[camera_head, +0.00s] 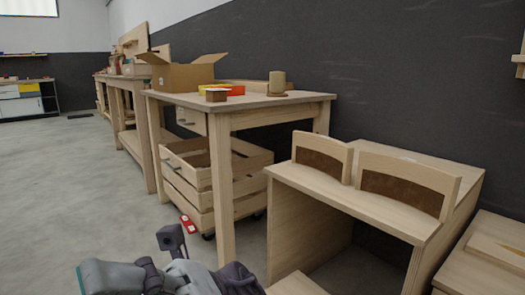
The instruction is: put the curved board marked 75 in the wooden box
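No number is readable on either, so I cannot tell which is marked 75. A slatted wooden box (190,193) stands under the workbench, partly hidden by its front leg; its inside shows only partly. Part of my arm with a dark finger-like piece, which I take for my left gripper (172,240), is at the bottom, apart from the boards and box; its opening is unclear. My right gripper is out of view.
The workbench (275,101) carries an open cardboard box (178,76), a red tray (236,90), a small brown block (216,95) and a tan cup-like object (277,82). A red item (188,224) lies low beside the wooden box. Floor at left is clear.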

